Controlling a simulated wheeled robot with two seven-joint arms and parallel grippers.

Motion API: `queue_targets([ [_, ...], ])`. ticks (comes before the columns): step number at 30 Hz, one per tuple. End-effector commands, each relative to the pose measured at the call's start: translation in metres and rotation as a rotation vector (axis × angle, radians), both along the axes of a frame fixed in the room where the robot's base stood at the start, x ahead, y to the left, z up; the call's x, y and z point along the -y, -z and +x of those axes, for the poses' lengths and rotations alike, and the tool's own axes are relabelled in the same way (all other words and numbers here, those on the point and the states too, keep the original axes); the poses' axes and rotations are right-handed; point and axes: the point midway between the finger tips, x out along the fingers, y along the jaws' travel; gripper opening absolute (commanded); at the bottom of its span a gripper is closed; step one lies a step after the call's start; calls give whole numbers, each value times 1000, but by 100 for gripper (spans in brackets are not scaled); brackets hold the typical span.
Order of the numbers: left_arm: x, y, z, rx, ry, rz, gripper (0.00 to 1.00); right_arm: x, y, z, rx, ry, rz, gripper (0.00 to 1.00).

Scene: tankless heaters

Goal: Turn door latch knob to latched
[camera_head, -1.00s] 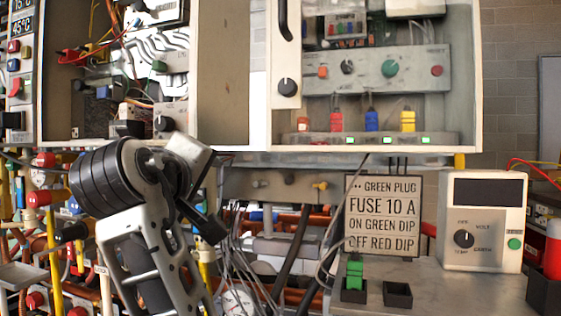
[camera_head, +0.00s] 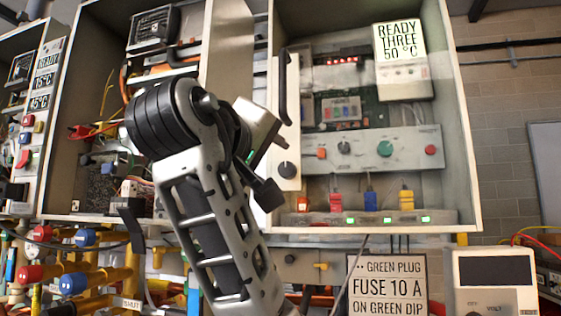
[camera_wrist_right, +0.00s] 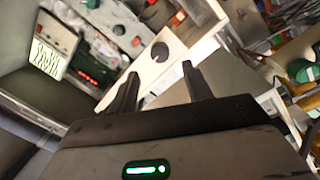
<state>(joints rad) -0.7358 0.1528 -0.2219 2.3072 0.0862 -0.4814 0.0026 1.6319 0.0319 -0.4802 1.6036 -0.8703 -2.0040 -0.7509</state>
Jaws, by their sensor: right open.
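The door latch knob (camera_head: 287,170) is a round black knob with a light mark, low on the narrow white door panel (camera_head: 289,120) of the right cabinet. It also shows in the right wrist view (camera_wrist_right: 160,51). My right gripper (camera_head: 262,165) is just left of the knob in the head view, partly hidden by its own wrist. In the right wrist view the right gripper (camera_wrist_right: 158,82) is open. The knob appears beyond the fingertips, roughly between them, with no visible contact. My left gripper is not in view.
A black bar handle (camera_head: 283,85) sits above the knob. Pipes and valves crowd the lower left. A fuse sign (camera_head: 387,285) stands below the cabinet.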

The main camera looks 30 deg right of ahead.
Motion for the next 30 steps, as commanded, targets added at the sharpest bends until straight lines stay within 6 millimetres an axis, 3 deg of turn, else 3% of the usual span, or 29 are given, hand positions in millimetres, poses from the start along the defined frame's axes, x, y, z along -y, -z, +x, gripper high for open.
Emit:
queue_targets([
  [3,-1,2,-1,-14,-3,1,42,21,0,14,-3,4,3,50],
  [9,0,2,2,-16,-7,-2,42,41,0,29,-2,1,2,50],
  [21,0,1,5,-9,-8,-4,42,48,1,34,-1,-1,1,50],
  [22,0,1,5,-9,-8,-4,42,48,1,34,0,-1,1,47],
  [27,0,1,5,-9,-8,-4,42,48,1,34,0,-1,1,5],
  [30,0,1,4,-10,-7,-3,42,48,1,34,0,-1,2,5],
])
